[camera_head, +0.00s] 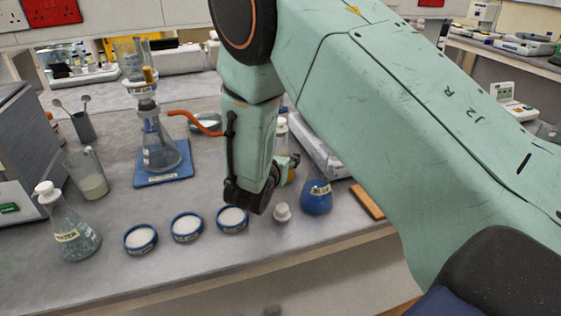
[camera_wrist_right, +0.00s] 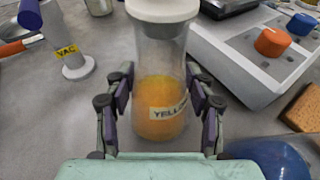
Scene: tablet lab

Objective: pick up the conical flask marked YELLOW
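The conical flask marked YELLOW (camera_wrist_right: 158,112) stands upright in the right wrist view, with orange-yellow liquid and a white stopper. Its label reads "YELLO" before curving out of sight. My right gripper (camera_wrist_right: 159,82) has one finger on each side of the flask; the fingers look spread, and I cannot tell whether the pads touch the glass. In the head view the flask (camera_head: 291,175) is mostly hidden behind my right arm and right gripper (camera_head: 292,163). My left gripper is not in view.
Several white-filled dishes (camera_head: 187,227) line the bench edge. A filter flask (camera_head: 162,153) stands on a blue board (camera_head: 150,181). A grey hotplate (camera_wrist_right: 240,60) is close on the right.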

